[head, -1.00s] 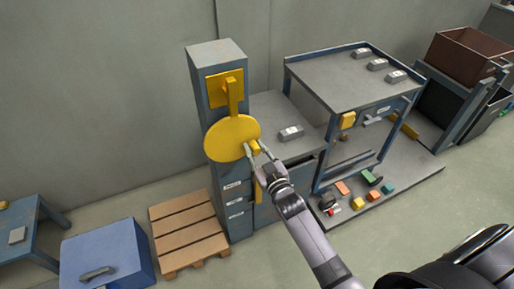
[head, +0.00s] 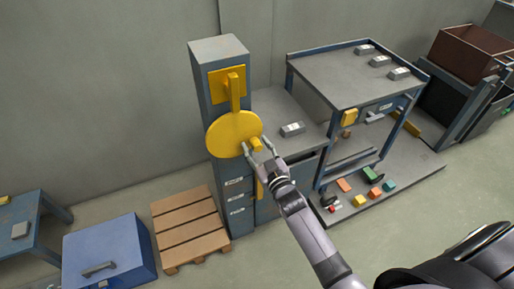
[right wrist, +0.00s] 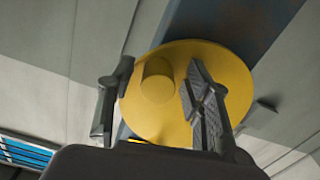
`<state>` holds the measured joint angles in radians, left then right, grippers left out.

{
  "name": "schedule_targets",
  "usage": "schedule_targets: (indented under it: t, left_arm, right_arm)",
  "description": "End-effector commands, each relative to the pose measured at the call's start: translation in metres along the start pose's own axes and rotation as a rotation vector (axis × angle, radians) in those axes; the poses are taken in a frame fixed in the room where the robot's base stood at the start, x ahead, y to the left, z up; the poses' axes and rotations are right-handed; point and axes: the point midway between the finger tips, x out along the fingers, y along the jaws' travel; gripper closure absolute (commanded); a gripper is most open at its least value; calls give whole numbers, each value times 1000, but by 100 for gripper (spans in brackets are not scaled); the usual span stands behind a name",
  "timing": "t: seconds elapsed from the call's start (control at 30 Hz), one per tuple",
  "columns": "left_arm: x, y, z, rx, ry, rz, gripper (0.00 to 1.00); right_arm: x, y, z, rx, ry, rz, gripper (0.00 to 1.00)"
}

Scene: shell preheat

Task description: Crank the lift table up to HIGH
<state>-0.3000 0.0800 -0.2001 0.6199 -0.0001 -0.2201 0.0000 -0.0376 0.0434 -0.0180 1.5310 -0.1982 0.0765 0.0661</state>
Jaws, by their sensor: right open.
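The yellow crank disc (head: 232,132) is mounted on the front of a tall blue-grey column (head: 219,62). Its short round yellow handle (head: 256,144) sticks out at the right side of the disc. My right gripper (head: 260,147) is at this handle. In the right wrist view the disc (right wrist: 228,72) fills the middle and the handle (right wrist: 157,82) lies between the two spread fingers (right wrist: 160,100), with gaps on both sides. A yellow slider bar (head: 235,92) rises above the disc to a yellow plate (head: 217,83). My left gripper is out of view.
A grey-topped table with blue frame (head: 338,75) stands right of the column, with several grey blocks on it. A wooden pallet (head: 190,228) and a blue box (head: 108,254) are on the floor at left. Several coloured blocks lie on a low platform (head: 405,165).

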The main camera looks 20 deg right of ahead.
Motion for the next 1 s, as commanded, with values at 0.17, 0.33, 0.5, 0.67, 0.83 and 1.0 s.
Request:
schedule_targets:
  t: [0.17,0.33,0.5,0.67,0.83,1.0]
  left_arm:
    - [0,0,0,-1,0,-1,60]
    - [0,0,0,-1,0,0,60]
    - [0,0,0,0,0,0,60]
    - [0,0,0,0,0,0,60]
    - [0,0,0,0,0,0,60]
    - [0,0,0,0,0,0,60]
  right_arm:
    - [-2,0,0,0,1,1,54]
    - [-23,0,0,-1,0,0,54]
    - [-60,0,1,-1,-2,0,54]
    - [-91,0,1,0,-2,0,54]
    - [-112,0,0,1,-1,0,54]
    - [-120,0,0,1,1,0,54]
